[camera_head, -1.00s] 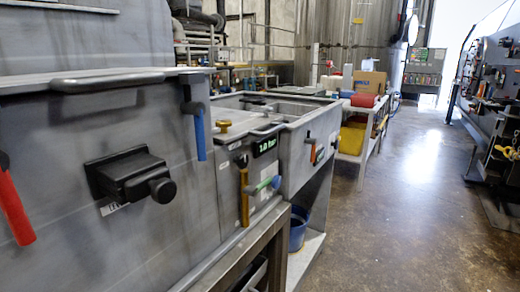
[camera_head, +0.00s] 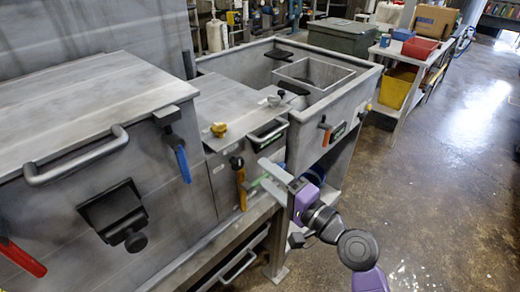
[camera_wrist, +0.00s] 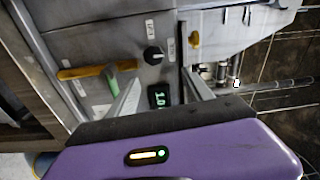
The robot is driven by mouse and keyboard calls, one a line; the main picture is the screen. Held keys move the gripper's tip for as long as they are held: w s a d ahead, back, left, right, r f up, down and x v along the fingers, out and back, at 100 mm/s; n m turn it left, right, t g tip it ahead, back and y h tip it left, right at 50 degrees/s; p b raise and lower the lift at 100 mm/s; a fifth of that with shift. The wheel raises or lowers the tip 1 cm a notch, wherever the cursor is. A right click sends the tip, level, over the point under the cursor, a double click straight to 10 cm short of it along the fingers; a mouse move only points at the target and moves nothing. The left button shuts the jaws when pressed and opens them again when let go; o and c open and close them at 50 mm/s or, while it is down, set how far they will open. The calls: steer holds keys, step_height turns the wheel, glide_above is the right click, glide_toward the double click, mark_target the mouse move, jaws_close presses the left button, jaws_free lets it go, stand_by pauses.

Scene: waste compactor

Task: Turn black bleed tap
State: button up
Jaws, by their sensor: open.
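A small round black knob with a white mark, which looks like the black bleed tap (camera_head: 236,161), is on the grey front panel above a yellow handle (camera_head: 242,190). In the wrist view the black knob (camera_wrist: 153,55) lies ahead of the fingertips, near the middle between them. My gripper (camera_head: 264,174) is in front of the panel, right of the knob and close to a green handle (camera_head: 254,187). In the wrist view my gripper (camera_wrist: 160,77) has its fingers spread and nothing between them. It appears apart from the knob.
The green handle (camera_wrist: 113,80) and a lit display (camera_wrist: 159,97) lie near the fingers. A blue handle (camera_head: 183,163), a red handle (camera_head: 22,258) and a black box with a knob (camera_head: 113,213) are on the left cabinet. Floor on the right is clear.

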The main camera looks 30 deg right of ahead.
mark_target(240, 166)
steer(key=shift+y, duration=0.6)
steer(key=shift+s+a+f+p+x, duration=0.1)
steer(key=shift+a+f+p+x, duration=0.15)
steer(key=shift+x, duration=1.05)
steer(key=shift+s+a+f+p+x, duration=0.1)
steer(key=shift+a+p+x, duration=0.2)
steer(key=shift+x, duration=1)
steer(key=shift+a+f+p+x, duration=0.2)
steer(key=shift+p+x, duration=0.1)
steer(key=shift+x, duration=1)
jaws_close()
